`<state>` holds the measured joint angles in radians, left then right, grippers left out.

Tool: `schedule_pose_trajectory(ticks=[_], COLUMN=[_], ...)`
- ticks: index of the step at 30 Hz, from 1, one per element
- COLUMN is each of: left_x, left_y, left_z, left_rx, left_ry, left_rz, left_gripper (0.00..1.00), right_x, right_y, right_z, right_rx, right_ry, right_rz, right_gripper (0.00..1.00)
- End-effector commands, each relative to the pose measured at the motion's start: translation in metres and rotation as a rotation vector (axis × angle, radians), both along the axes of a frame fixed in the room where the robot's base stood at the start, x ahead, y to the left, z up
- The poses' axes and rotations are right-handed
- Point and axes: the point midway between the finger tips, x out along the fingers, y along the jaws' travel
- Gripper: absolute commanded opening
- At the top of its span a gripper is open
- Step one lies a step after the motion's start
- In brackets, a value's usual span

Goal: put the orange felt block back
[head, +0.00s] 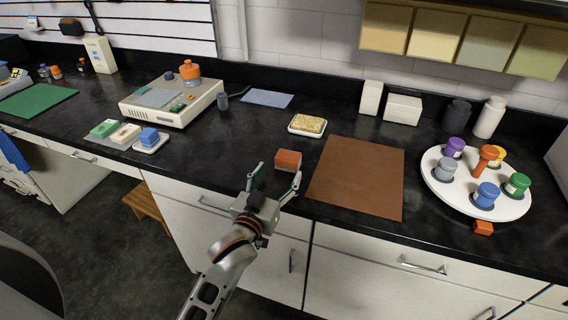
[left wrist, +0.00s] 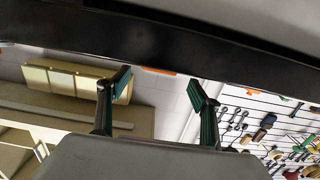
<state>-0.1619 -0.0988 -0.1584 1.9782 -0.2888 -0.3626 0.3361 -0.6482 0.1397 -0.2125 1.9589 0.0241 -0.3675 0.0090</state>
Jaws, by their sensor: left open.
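An orange-brown block (head: 288,160) lies on the black counter, left of the brown mat. My left gripper (head: 277,175) is open at the counter's front edge, its fingers spread to either side of the near side of this block. I cannot tell whether either finger touches it. In the left wrist view the open fingers (left wrist: 158,84) show empty, with a thin orange strip (left wrist: 159,71) beyond them at the dark counter edge. A second, smaller orange block (head: 483,227) lies at the front edge below the round white tray. I cannot tell which is felt. My right gripper is out of view.
The brown mat (head: 358,178) is bare. The round white tray (head: 447,192) holds several coloured-lidded jars. A sponge (head: 308,124) sits on a small dish behind the near block. Counter left of my gripper is clear.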

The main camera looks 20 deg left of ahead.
Motion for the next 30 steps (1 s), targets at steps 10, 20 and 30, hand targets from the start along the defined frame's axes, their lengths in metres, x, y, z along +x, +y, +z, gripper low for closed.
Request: schedule_pose_trajectory(ticks=[10, 20, 30], left_x=[-0.036, -0.037, -0.037], left_y=[0.001, 0.001, 0.001], left_z=[0.002, 0.002, 0.002], left_rx=[-0.001, -0.001, -0.001], left_ry=[0.000, -0.001, 0.000], left_rz=[0.000, 0.000, 0.000], left_gripper=[0.65, 0.65, 0.65], right_x=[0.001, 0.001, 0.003], right_y=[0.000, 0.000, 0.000], right_z=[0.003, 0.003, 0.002], right_rx=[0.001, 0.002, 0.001], right_ry=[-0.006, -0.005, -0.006], right_rz=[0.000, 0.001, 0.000], right_gripper=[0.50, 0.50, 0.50])
